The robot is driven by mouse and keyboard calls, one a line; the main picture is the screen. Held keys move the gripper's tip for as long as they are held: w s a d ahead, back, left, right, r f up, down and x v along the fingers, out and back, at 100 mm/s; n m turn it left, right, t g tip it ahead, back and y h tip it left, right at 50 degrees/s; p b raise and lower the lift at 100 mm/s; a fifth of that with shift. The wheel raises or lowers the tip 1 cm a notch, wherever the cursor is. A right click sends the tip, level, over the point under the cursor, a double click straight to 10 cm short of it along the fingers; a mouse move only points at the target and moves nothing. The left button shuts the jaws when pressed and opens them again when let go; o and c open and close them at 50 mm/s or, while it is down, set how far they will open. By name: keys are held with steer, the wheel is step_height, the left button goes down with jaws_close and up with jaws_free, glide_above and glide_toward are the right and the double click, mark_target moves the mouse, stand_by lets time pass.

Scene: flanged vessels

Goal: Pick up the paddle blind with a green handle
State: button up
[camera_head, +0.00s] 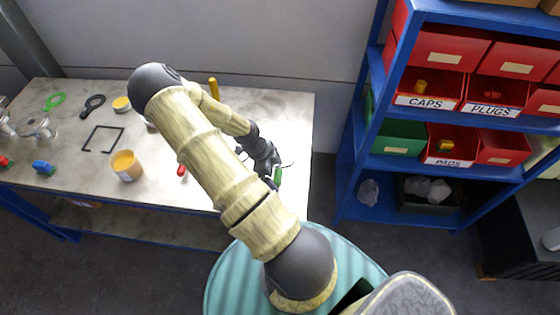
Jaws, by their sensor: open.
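My gripper (269,172) is at the right end of the workbench, pointing down, with its jaws open. A small green piece (278,176) shows right beside the fingertips; it looks like a handle, and the rest of it is hidden by the gripper. I cannot tell whether the fingers touch it. Another green item (55,101) lies at the far left of the bench; it has a flat round head and a short handle, and I cannot tell whether the head is solid. A similar black item (93,103) lies beside it.
The workbench (215,190) also holds a yellow-orange cup (126,165), a black square frame (103,139), a red piece (181,170) partly under my arm, and a yellow upright piece (214,88). A blue shelf (345,160) with red and green bins stands to the right.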

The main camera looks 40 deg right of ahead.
steer(key=shift+x, duration=1.15)
steer(key=c, duration=1.5)
